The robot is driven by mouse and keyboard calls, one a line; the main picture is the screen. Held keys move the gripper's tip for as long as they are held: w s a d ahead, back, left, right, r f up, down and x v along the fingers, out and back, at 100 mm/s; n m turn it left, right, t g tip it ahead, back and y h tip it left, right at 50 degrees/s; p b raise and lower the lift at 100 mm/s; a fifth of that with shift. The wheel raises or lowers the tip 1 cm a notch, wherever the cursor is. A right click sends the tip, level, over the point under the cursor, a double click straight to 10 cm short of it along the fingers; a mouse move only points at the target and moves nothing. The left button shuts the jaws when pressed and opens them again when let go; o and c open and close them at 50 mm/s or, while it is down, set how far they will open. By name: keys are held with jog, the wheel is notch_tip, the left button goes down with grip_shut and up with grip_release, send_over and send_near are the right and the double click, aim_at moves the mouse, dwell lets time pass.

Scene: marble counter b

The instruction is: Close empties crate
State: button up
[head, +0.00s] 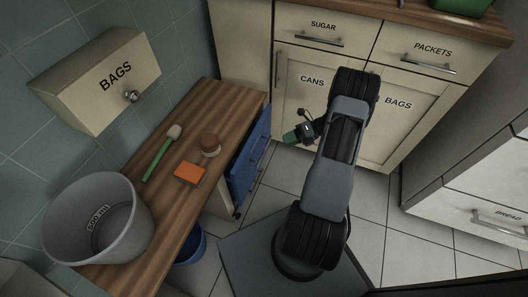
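A blue front panel (250,155) with a grey handle stands out from the side of the low wooden counter. No label on it is readable, so I cannot tell for certain that it is the empties crate. Part of a pale side wall shows below and behind it. My gripper (292,137), dark with a green tip, is to the right of the blue panel, in front of the CANS door, apart from the panel. Its fingers are too small and dark to tell whether they are open or shut.
The wooden counter (217,103) holds a grey 500 ml bucket (65,235), a green-handled brush (158,160), an orange sponge (189,173) and a brown round item (210,143). A blue bin (190,245) is on the floor below. Cabinets (395,125) stand behind; tiles between are free.

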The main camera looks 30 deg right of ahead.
aim_at(264, 151)
notch_tip(264, 151, down, 6)
jog(key=d+m+t+y, duration=0.1)
jog(key=d+m+t, duration=0.2)
jog(key=m, duration=0.3)
jog(key=shift+t, duration=0.3)
jog(key=b+x, duration=0.1)
jog(key=x, duration=0.3)
jog(key=b+x, duration=0.1)
jog(key=x, duration=0.3)
jog(key=s+b+x, duration=0.1)
jog(key=x, duration=0.3)
jog(key=shift+w+a+r, duration=0.15)
jog(key=shift+a, duration=0.5)
grip_shut()
